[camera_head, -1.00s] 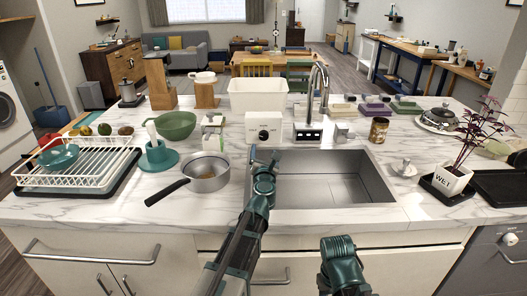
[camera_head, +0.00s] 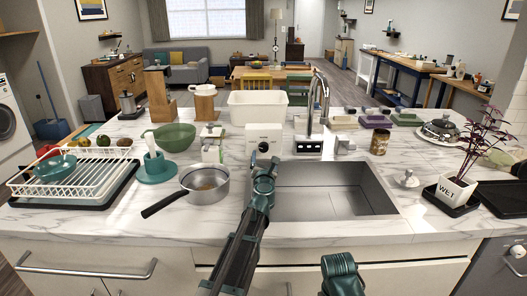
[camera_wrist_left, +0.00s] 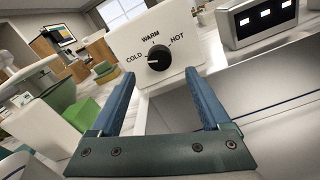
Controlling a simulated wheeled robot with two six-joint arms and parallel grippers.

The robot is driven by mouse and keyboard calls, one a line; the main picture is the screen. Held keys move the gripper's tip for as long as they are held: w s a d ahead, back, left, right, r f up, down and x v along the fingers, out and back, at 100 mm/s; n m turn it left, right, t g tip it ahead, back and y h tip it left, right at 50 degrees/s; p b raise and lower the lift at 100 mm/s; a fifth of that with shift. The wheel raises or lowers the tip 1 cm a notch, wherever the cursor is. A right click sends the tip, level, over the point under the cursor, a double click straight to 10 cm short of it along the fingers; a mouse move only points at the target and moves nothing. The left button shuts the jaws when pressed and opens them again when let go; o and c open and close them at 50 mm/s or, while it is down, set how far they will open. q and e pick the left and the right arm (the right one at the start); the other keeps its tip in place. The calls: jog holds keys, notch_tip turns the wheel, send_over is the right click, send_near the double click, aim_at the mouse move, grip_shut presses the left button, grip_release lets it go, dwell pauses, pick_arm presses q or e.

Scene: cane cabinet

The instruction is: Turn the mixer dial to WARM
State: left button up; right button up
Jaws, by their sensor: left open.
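The mixer is a white box (camera_head: 264,133) behind the sink's left rear corner, with a black round dial (camera_head: 263,147) on its front. In the left wrist view the dial (camera_wrist_left: 158,57) sits below the word WARM, with COLD to its left and HOT to its right. A small pale mark shows on the dial's left side, toward COLD; its exact aim is hard to read. My left gripper (camera_wrist_left: 160,77) is open and empty, its two blue fingers pointing at the box, one on each side of the dial and short of it. My right gripper's fingers are out of view.
The steel sink (camera_head: 335,203) lies right of my left arm, with a faucet (camera_head: 318,100) behind it. A saucepan (camera_head: 204,184), a green bowl (camera_head: 174,136) and a teal holder (camera_head: 157,169) stand left. A white bin (camera_head: 257,107) stands behind the box.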

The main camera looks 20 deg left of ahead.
aim_at(264, 149)
pick_arm(q)
jog(key=x, duration=0.7)
grip_shut()
